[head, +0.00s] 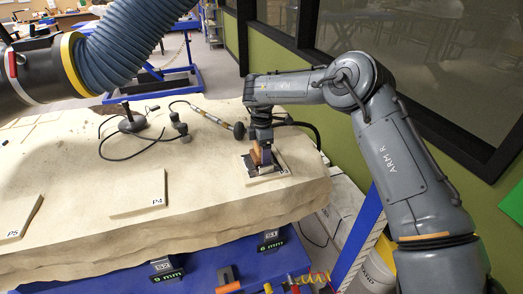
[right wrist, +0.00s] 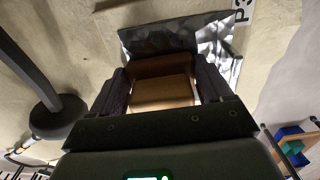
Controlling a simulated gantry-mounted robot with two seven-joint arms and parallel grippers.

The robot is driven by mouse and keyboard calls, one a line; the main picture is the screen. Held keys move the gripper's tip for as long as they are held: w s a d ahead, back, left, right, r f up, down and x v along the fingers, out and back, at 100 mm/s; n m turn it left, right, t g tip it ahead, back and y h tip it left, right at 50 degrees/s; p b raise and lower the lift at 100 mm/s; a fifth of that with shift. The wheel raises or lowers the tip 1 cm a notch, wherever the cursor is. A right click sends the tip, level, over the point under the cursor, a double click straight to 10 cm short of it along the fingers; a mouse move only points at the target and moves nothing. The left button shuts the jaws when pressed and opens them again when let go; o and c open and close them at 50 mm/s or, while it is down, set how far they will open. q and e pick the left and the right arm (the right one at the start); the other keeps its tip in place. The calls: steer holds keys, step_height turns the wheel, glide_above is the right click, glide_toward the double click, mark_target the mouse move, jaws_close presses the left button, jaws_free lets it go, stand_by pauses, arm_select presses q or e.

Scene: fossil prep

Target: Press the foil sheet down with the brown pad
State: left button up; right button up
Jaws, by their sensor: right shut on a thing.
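My right gripper (head: 261,148) points down over the right end of the pale stone block and is shut on the brown pad (head: 255,154). In the right wrist view the pad (right wrist: 162,88) sits between the two dark fingers (right wrist: 160,92). The foil sheet (right wrist: 175,42) is silvery and dark, and lies just beyond the pad, beside the label P3 (right wrist: 242,12). In the head view the foil (head: 249,164) shows partly under the gripper. The pad is at or close above the foil; I cannot tell whether they touch. My left gripper is not in view.
The stone block (head: 90,195) carries pale plates marked P4 (head: 138,196) and P5 (head: 20,219). A black stand (head: 131,122) with cables lies behind. A thick blue hose (head: 135,40) hangs at upper left. The block's middle is clear.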

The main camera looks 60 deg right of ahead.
steer(key=shift+s+r+p, duration=0.15)
steer(key=shift+r+p, duration=0.4)
steer(key=shift+r, duration=0.2)
steer(key=shift+r+p, duration=0.95)
steer(key=shift+r, duration=0.45)
steer(key=shift+r+p, duration=0.8)
steer(key=shift+r, duration=0.5)
